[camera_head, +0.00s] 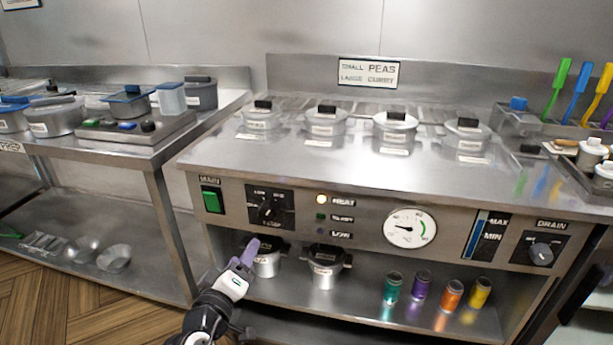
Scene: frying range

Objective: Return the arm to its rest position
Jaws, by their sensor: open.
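My gripper (243,262) is at the lower middle left of the head view, at the end of my white and black arm. Its purple finger points up and to the right. The gripper is open, and I see nothing held in it. It is in front of the range's lower shelf and overlaps the left side of a lidded metal pot (267,262) there. I cannot tell whether it touches that pot. A second lidded pot (325,268) stands to the right on the same shelf.
The range (330,165) carries several lidded pots on top and a front panel with a gauge (410,228) and knobs. Coloured cans, including a green one (391,287), stand on the lower shelf. A steel side table (80,148) is at the left. Wooden floor (110,318) shows at lower left.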

